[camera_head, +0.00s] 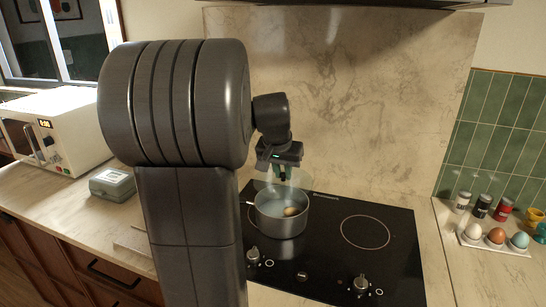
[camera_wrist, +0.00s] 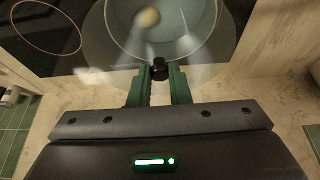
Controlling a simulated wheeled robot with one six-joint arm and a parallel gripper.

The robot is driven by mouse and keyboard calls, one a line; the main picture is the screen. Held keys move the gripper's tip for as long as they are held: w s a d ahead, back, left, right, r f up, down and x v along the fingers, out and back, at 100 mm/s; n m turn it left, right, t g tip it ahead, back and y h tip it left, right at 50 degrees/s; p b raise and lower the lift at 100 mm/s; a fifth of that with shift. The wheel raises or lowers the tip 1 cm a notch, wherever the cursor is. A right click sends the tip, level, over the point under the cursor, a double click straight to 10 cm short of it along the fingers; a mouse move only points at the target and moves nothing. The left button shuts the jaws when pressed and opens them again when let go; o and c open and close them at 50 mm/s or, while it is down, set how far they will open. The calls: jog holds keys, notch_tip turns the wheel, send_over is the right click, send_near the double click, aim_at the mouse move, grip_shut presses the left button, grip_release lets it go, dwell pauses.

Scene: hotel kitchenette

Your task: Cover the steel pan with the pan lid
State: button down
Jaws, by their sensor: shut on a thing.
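The steel pan (camera_head: 280,224) stands on the back left part of the black cooktop, with water and a brown egg (camera_head: 291,211) in it. The clear glass pan lid (camera_head: 300,179) hangs above the pan and looks shifted toward the back wall. My gripper (camera_head: 283,173) is shut on the lid's black knob (camera_wrist: 159,64); the lid (camera_wrist: 212,72) shows through to the pan in the wrist view. Its rim looks apart from the pan in the head view; the exact gap is hard to tell. My arm hides part of the counter left of the pan.
The cooktop (camera_head: 395,265) has a free ring at the right and knobs along its front. A tray of eggs (camera_head: 495,245) and several spice jars (camera_head: 482,206) stand at the right. A grey-green box (camera_head: 112,184) and a microwave (camera_head: 55,128) stand left. The marble wall (camera_head: 350,110) rises behind.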

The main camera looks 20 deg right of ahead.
aim_at(281, 182)
jog(key=shift+w, duration=0.5)
jog(key=shift+s+f+b, duration=0.15)
jog(key=shift+f+b, duration=0.4)
jog(key=shift+f, duration=0.05)
jog(key=shift+f+b, duration=1.7)
jog(key=shift+f, duration=0.6)
jog(key=shift+f, duration=0.4)
jog(key=c, duration=0.8)
grip_release()
